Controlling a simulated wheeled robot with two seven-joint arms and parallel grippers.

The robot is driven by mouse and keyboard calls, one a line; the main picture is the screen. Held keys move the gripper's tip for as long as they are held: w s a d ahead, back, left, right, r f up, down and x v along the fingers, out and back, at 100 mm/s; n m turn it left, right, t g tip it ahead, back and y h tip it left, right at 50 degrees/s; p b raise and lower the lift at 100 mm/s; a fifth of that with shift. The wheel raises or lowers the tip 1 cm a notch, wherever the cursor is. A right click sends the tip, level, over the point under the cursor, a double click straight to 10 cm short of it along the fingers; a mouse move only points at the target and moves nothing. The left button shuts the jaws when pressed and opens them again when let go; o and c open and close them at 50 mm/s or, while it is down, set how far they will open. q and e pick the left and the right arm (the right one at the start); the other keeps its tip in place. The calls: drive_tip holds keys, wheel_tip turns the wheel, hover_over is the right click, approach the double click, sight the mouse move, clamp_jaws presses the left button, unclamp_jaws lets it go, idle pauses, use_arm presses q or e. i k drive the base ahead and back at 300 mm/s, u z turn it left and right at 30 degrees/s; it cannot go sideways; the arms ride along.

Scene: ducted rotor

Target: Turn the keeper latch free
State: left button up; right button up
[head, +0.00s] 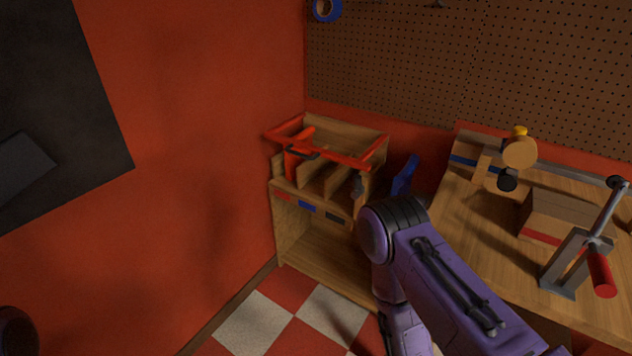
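A wooden cabinet (288,240) with a red frame (285,128) on top stands in the corner. A small dark fitting (358,186) sits at the front right of its upper part, and a dark bar (302,153) lies across a red upright piece. Either could be the keeper latch; I cannot tell which, nor how it is turned. My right arm comes in from the lower right, bends in front of the cabinet's right side, and runs down out of the picture. Neither gripper shows.
A wooden workbench (465,235) on the right bears a grey lever clamp with a red handle (600,272), a wooden block (565,215) and a round wooden piece (519,152). A blue item (404,178) stands between cabinet and bench. Checkered floor (255,322) is open at front left.

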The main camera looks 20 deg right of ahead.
sight(358, 190)
drive_tip(key=u, duration=0.7)
drive_tip(key=i, duration=0.5)
drive_tip(key=z, duration=3.05)
